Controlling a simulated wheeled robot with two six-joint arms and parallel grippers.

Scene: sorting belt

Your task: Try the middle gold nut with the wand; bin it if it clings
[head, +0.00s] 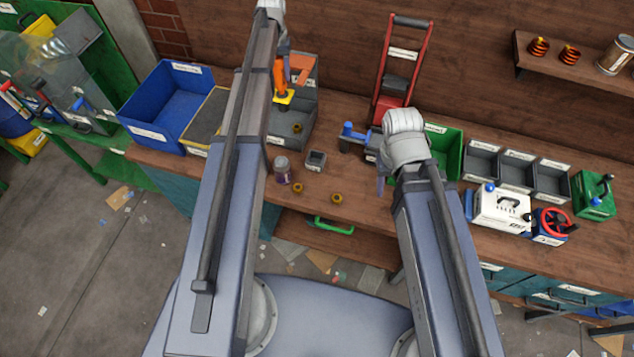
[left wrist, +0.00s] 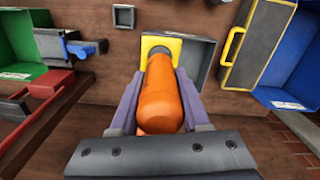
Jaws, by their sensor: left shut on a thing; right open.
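My left gripper (left wrist: 157,98) is shut on the orange handle of the wand (left wrist: 163,92), which has a yellow collar and a dark end. In the head view the wand (head: 282,92) is above or inside the grey tray (head: 292,138); whether it touches the tray is unclear. One gold nut (head: 297,128) is in that tray. Two more, a left nut (head: 297,188) and a right nut (head: 337,198), lie apart on the bench near its front edge. No nut is visible on the wand. My right gripper (head: 383,178) is open, right of the nuts, its fingers partly hidden by the arm.
A blue bin (head: 146,134) is at left, a green bin (head: 452,152) behind my right arm. Grey bins (head: 516,174) stand at right. A blue vise (head: 352,131) is beside my right gripper.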

